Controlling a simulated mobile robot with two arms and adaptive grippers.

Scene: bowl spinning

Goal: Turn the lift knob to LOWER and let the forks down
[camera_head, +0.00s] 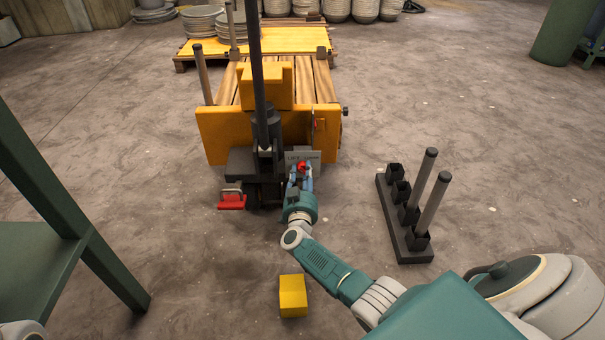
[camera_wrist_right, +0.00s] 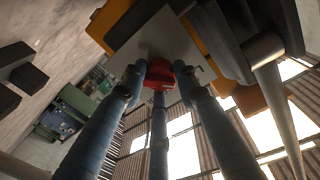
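The lift knob (camera_head: 302,167) is red and sits on a grey panel (camera_head: 304,155) at the rear of the yellow pallet truck (camera_head: 222,137); its lettering is too small to read fully. My right gripper (camera_head: 301,178) is at the knob. In the right wrist view its fingers (camera_wrist_right: 160,84) close around the red knob (camera_wrist_right: 158,74), against its sides, with the grey plate (camera_wrist_right: 157,42) behind. The knob's setting cannot be told. The forks are hidden under the wooden slats (camera_head: 307,85), so their height is unclear. My left gripper is out of view.
A red pedal (camera_head: 232,201) sits low on the truck's left. A black rack with grey posts (camera_head: 389,217) stands to the right. A yellow block (camera_head: 292,296) lies on the floor in front. A green frame (camera_head: 70,220) stands at left. Stacked plates (camera_head: 202,23) are beyond.

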